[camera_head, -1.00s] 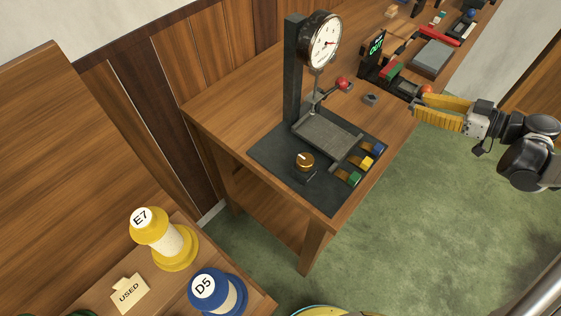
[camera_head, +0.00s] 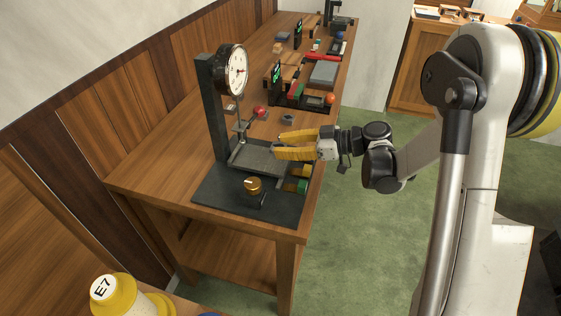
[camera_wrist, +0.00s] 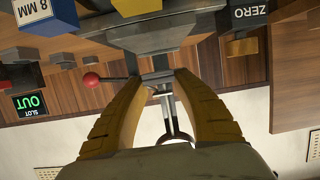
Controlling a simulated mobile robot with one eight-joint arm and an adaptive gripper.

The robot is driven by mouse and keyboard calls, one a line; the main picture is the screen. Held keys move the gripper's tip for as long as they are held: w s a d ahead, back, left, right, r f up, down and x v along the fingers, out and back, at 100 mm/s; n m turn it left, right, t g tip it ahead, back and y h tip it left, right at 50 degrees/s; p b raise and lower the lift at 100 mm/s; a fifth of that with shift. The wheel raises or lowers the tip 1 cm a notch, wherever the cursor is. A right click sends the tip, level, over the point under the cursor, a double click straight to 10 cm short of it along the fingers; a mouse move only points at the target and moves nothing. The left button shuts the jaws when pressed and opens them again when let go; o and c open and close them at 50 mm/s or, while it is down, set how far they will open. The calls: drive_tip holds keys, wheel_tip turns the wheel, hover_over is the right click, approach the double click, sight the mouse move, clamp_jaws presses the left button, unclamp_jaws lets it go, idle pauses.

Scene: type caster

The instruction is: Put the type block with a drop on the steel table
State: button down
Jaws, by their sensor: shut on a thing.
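The steel table (camera_head: 258,160) is the flat grey plate under the dial gauge (camera_head: 233,70) on the bench; it also shows at the top of the wrist view (camera_wrist: 165,35). My gripper (camera_head: 275,147), with yellow fingers, is at the right side of the plate, over or close to its edge. Its fingers are shut on a small grey piece (camera_wrist: 160,78), apparently the type block, mostly hidden at the fingertips. Its drop mark cannot be seen. I cannot tell whether the piece touches the plate.
The gauge's dark post (camera_head: 212,110) and a red ball knob (camera_head: 260,111) stand close by. A brass knob (camera_head: 253,186) is in front of the plate. A small grey ring (camera_head: 288,119) lies behind.

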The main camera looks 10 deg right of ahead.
sight(281, 162)
wheel_tip(281, 162, down, 4)
drive_tip(key=shift+a+f+b, duration=0.15)
drive_tip(key=shift+b, duration=0.95)
drive_tip(key=c, duration=1.1)
unclamp_jaws()
drive_tip(key=shift+o, duration=0.2)
